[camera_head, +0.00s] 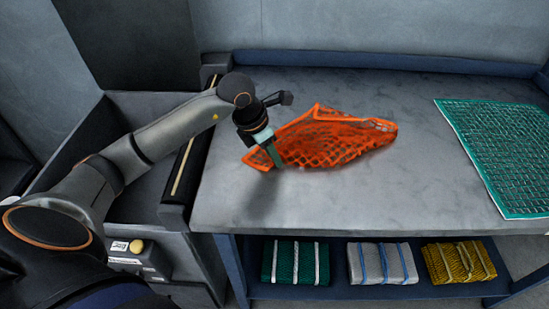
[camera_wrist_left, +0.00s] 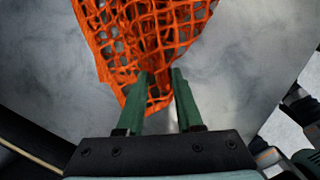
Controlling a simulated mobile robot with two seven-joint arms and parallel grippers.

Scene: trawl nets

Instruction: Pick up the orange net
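The orange net (camera_head: 335,140) lies loosely bunched on the grey tabletop, its left end drawn to a point. My left gripper (camera_head: 274,157) reaches down over that left end, with its green fingers at the net's edge. In the left wrist view, the net (camera_wrist_left: 145,30) spreads away from the fingers, and its narrow corner lies at and between them. The left gripper (camera_wrist_left: 162,82) shows a clear gap between its two fingers, so it is open around part of the mesh. Whether the fingertips touch the table is hidden. My right gripper is not in view.
A green net (camera_head: 500,150) lies flat on the table's right side. On the shelf below are folded green (camera_head: 295,262), grey (camera_head: 382,263) and yellow (camera_head: 457,262) nets. A blue raised edge (camera_head: 400,62) runs along the back. The table's front middle is clear.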

